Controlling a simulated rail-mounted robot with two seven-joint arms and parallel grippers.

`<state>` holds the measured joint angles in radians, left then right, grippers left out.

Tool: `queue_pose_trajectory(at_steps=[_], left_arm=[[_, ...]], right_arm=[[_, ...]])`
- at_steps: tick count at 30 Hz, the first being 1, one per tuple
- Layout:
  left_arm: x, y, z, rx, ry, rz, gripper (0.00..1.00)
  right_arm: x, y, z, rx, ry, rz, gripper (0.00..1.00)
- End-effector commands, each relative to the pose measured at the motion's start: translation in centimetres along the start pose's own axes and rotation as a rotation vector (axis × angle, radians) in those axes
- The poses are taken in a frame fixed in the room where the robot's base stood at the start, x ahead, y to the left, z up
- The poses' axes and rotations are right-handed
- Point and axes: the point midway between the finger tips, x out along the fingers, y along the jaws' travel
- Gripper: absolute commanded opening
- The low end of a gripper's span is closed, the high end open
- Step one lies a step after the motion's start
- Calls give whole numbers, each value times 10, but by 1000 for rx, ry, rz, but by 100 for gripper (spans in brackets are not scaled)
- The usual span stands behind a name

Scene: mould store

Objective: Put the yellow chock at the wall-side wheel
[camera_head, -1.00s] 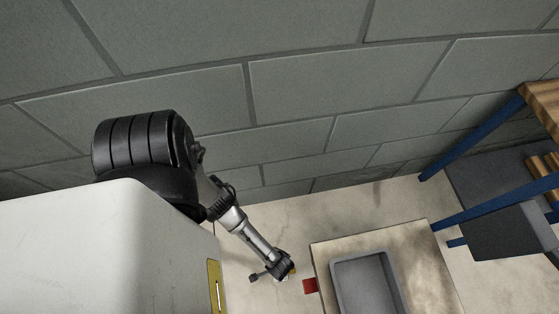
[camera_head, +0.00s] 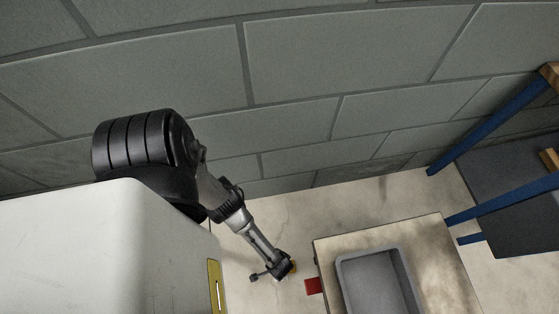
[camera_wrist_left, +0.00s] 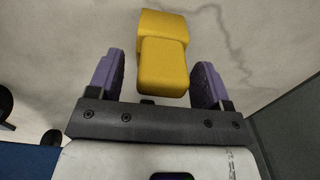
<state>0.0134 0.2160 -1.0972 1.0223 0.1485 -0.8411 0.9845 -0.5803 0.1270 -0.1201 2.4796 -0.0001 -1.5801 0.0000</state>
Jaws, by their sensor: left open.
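The yellow chock (camera_wrist_left: 163,58) lies on the pale floor in the left wrist view, straight ahead of my left gripper (camera_wrist_left: 155,82). The purple fingers are open, one on each side of the chock's near end, with a visible gap on the left. A board-topped trolley (camera_head: 424,245) stands to the right. Its wheels are hidden in the head view. My right gripper is not in view.
A red block (camera_head: 313,286) sits at the trolley's left edge. A grey tray (camera_head: 391,256) is on the trolley. A block wall (camera_head: 290,60) runs behind. A blue-legged rack (camera_head: 490,125) stands at right. Dark round parts, perhaps wheels (camera_wrist_left: 50,137), show at left in the wrist view.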

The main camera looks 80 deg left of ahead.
Motion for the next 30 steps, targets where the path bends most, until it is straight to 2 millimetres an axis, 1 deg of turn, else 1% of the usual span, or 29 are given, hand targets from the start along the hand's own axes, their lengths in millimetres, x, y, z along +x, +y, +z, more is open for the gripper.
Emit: queue_pose_trajectory(at_steps=[6, 7, 25, 30], left_arm=[[0, 0, 0, 0, 0, 0, 72], [0, 0, 0, 0, 0, 0, 70], [0, 0, 0, 1, 0, 0, 13], [0, 0, -2, 0, 0, -1, 13]], right_arm=[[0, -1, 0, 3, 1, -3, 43], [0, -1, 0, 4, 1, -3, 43], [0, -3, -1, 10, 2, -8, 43], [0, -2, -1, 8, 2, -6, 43]])
